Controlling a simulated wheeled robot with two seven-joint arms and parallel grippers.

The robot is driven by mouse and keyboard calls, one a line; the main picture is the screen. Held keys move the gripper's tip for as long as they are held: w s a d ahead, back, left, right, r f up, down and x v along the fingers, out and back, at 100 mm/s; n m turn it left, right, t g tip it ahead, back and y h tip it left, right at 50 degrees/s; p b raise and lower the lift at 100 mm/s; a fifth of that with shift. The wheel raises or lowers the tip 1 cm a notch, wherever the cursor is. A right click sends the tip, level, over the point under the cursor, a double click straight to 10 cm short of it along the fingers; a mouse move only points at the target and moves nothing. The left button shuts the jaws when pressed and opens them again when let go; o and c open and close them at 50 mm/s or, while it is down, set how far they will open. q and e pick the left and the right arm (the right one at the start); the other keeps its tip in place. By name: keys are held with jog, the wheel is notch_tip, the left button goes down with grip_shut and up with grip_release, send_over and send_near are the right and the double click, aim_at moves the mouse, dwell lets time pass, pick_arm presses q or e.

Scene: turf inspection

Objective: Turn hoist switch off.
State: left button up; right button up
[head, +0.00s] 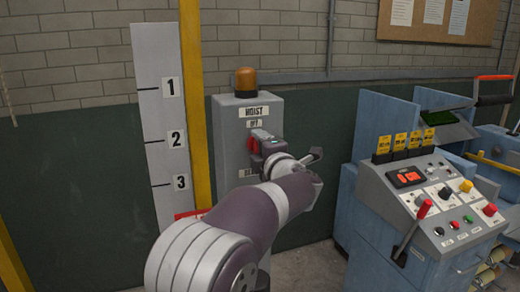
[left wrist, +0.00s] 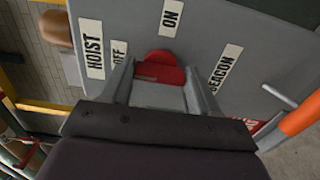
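The grey hoist box (head: 228,172) stands at the wall with a HOIST label and an OFF label near its top. The red hoist switch (head: 251,145) is on its front, partly hidden by my left gripper (head: 268,148). In the left wrist view the red switch (left wrist: 160,68) sits between the two spread fingers of my left gripper (left wrist: 158,82). The ON label (left wrist: 171,16) is above the switch there, and the OFF label (left wrist: 119,52) is to its left. I cannot tell whether the fingers touch the switch. My right gripper is not in view.
An amber beacon (head: 245,81) tops the box. A yellow post (head: 194,105) and a white numbered board (head: 160,110) stand to its left. A blue control console (head: 420,215) with levers and knobs stands to the right. Some floor between box and console is clear.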

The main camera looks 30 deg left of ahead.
pick_arm(q)
jog(key=o, duration=0.4)
jog(key=shift+c, duration=0.2)
jog(key=b+v, duration=0.2)
jog(key=v, duration=1)
jog(key=shift+s+d, duration=0.2)
jog(key=shift+s, duration=0.1)
